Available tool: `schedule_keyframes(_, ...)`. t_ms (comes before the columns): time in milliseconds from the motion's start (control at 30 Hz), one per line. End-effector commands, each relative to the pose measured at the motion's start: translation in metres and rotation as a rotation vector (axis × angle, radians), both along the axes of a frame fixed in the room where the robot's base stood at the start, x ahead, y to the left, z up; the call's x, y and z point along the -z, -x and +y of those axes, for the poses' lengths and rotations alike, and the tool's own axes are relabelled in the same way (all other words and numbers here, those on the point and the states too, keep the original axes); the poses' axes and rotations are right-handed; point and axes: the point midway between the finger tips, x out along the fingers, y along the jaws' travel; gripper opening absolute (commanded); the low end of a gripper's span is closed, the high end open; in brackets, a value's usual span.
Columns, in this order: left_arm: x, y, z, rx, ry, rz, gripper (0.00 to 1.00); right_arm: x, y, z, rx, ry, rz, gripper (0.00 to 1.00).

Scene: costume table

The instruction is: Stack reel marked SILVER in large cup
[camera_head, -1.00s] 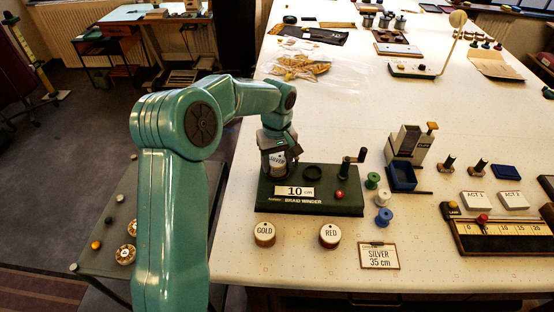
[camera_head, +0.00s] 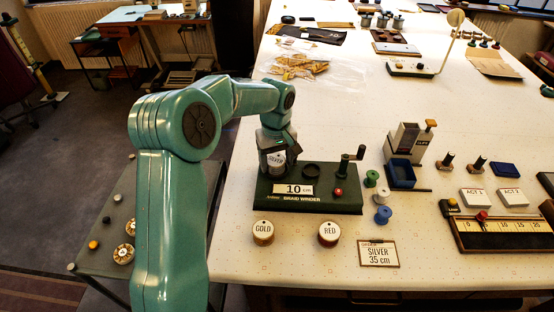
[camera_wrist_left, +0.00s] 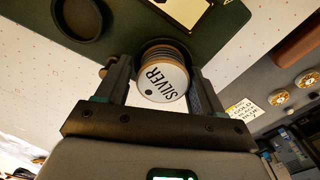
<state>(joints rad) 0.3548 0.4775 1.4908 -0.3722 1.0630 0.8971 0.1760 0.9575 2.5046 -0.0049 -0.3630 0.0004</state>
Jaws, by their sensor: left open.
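The reel marked SILVER (camera_head: 276,160) stands at the left end of the green braid winder (camera_head: 300,206). In the left wrist view the reel (camera_wrist_left: 163,82) has a white labelled end facing the camera, with a dark cup rim (camera_wrist_left: 166,43) showing behind it. The reel appears to sit in that cup, but its lower end is hidden. My left gripper (camera_wrist_left: 155,80) is open, with one finger on each side of the reel. Another dark round cup (camera_head: 312,171) on the winder is empty. My right gripper is not in view.
GOLD (camera_head: 263,233) and RED (camera_head: 329,234) reels stand in front of the winder. A SILVER 35 cm card (camera_head: 379,255) lies to their right. The winder's crank (camera_head: 347,165) and small spools (camera_head: 383,197) are at its right.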

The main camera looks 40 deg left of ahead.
Motion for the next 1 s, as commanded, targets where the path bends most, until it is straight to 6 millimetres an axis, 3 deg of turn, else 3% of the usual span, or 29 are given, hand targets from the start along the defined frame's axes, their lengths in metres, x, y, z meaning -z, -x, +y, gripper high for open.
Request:
schedule_keyframes(33,0.011,0.007,-0.001,0.001,0.007,0.032,0.82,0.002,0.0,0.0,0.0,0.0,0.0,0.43)
schedule_keyframes(467,0.006,0.007,0.0,0.0,0.007,0.032,0.82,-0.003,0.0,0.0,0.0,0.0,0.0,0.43)
schedule_keyframes(567,-0.009,0.007,-0.001,0.001,0.007,0.031,0.82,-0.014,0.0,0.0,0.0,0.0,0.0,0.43)
schedule_keyframes(700,-0.038,0.004,-0.001,0.001,0.004,0.018,0.82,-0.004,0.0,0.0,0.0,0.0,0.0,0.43)
schedule_keyframes(1000,-0.108,0.003,-0.001,0.001,0.002,0.015,0.82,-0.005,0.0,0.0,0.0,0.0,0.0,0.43)
